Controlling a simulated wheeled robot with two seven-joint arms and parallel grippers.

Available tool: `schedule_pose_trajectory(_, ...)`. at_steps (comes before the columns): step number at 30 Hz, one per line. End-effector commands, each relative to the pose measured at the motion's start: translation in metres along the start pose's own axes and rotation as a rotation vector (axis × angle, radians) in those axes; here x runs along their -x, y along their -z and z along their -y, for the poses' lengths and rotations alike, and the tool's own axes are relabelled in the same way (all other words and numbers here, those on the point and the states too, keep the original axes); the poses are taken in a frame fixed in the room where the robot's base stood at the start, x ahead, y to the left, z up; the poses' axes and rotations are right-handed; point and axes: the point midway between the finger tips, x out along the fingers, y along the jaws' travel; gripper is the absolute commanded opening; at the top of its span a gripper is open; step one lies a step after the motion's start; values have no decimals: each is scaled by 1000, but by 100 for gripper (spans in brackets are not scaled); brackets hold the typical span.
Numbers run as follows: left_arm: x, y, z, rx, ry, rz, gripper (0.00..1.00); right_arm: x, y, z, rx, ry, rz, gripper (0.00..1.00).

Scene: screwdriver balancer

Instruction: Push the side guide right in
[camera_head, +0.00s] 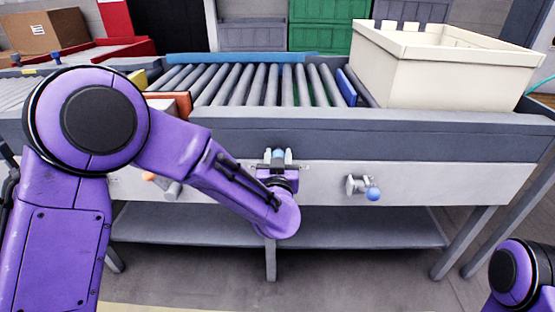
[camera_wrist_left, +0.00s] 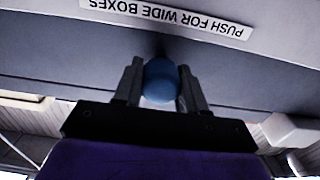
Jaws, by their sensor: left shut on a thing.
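A blue rounded knob (camera_wrist_left: 161,82) sits between the two fingers of my left gripper (camera_wrist_left: 160,88), which is shut on it. The knob is at the front panel of the conveyor, under a label (camera_wrist_left: 165,17) that reads "PUSH FOR WIDE BOXES", upside down in the left wrist view. In the head view my left gripper (camera_head: 278,162) is at the middle of the white front panel (camera_head: 430,182). A long blue rail (camera_head: 240,57), which looks like the side guide, runs along the far side of the rollers (camera_head: 255,84). My right gripper is out of view.
A cream open crate (camera_head: 445,75) stands on the right end of the conveyor. A blue-ended lever (camera_head: 373,194) sticks out right of my left gripper, and an orange-ended one (camera_head: 149,177) to its left. A lower shelf (camera_head: 350,230) runs underneath. The rollers' middle is clear.

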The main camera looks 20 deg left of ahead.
Motion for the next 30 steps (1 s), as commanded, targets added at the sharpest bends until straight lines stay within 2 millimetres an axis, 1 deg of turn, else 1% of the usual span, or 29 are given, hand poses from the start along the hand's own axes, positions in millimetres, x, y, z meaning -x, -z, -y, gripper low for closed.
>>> schedule_pose_trajectory(1, -2, 3, 0, 2, 2, -8, 0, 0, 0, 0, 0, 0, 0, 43)
schedule_pose_trajectory(5, -2, 4, 1, 2, 3, -9, 0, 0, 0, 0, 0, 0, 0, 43)
schedule_pose_trajectory(6, -2, 4, 1, 2, 3, -10, 44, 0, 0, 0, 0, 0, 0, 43)
schedule_pose_trajectory(8, -2, 4, 1, 2, 3, -10, 62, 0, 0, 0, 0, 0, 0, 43)
schedule_pose_trajectory(16, 0, 3, 1, 1, 2, -7, 62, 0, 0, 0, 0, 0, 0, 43)
schedule_pose_trajectory(19, 8, 4, 0, 0, 0, -7, 62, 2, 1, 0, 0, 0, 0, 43)
schedule_pose_trajectory(20, 13, 4, -1, 0, 0, -7, 62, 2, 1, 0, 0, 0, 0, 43)
schedule_pose_trajectory(23, 36, 5, -1, -3, -3, -8, 62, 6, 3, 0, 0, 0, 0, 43)
schedule_pose_trajectory(27, 70, 4, -1, -2, -2, -8, 62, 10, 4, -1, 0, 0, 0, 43)
schedule_pose_trajectory(30, 89, 4, 0, 0, 0, -8, 62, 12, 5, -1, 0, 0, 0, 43)
